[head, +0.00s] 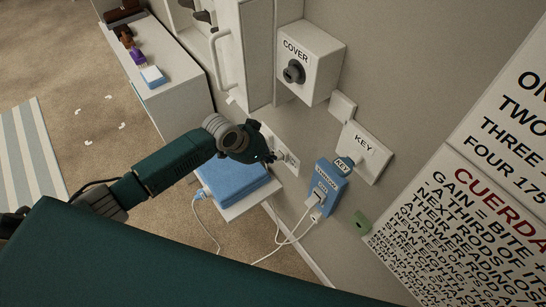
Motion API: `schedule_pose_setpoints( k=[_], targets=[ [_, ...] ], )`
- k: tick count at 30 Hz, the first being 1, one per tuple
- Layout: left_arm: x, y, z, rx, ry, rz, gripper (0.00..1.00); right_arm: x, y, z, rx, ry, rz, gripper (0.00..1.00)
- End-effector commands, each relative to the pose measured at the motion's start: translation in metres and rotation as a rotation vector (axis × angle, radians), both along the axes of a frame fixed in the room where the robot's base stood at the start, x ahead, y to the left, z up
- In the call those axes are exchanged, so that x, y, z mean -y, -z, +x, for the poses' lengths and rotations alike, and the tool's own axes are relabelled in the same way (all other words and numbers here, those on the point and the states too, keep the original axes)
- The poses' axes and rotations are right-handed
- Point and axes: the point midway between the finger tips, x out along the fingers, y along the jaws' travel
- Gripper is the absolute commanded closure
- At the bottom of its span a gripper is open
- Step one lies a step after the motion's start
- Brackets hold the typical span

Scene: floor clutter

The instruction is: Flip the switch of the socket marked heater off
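A white socket plate (288,158) is on the grey wall at the middle of the head view, with a dark-holed socket at its right end. My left gripper (266,157) is right in front of its left part and hides that part. I cannot tell whether it touches the plate or whether its fingers are open. No heater mark is readable, and the switch is hidden or too small to make out. A blue wall unit (326,187) with a small label and a white plug is to the right. My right gripper is not in view.
A white box marked COVER (309,62) with a dark knob and a white KEY plate (364,152) are on the wall. A blue box (232,181) lies on a low white stand below my gripper. White cables hang to the floor. A cabinet with a handle stands behind.

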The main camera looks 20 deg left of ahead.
Motion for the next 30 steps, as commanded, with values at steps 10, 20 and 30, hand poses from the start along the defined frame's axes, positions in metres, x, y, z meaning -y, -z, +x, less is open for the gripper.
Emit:
schedule_pose_setpoints(
  k=[10, 20, 30],
  targets=[
    [0.009, 0.023, 0.012, 0.001, -0.001, 0.001, 1.0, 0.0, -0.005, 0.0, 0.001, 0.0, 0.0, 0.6],
    [0.009, 0.024, 0.012, 0.002, -0.001, 0.001, 1.0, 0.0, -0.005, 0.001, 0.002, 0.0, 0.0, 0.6],
    [0.007, 0.028, 0.01, 0.043, -0.001, -0.033, 1.0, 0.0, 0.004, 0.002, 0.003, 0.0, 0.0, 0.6]
  ],
)
